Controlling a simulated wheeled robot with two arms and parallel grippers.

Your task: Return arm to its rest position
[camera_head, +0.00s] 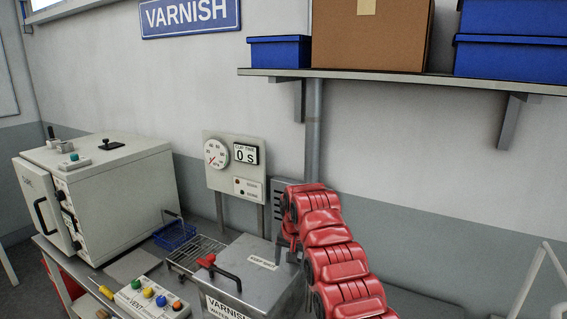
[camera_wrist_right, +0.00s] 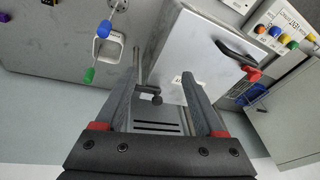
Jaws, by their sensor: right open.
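My red right arm (camera_head: 335,260) reaches in from the bottom right of the head view and bends down beside the varnish tank (camera_head: 250,275). Its gripper is mostly hidden by the arm there. In the right wrist view the two grey fingers of my right gripper (camera_wrist_right: 160,80) stand apart, with no held object visible between them. A small black fitting (camera_wrist_right: 150,95) shows between the fingers; I cannot tell its distance. The tank lid also shows in the wrist view (camera_wrist_right: 205,75), beyond the fingers. My left gripper is not in view.
A blue basket (camera_head: 175,235) sits by a wire rack (camera_head: 197,252) left of the tank. A button box (camera_head: 150,300) and a white oven (camera_head: 100,190) stand farther left. A gauge panel (camera_head: 232,165) is behind. A wall shelf (camera_head: 400,78) holds boxes above the arm.

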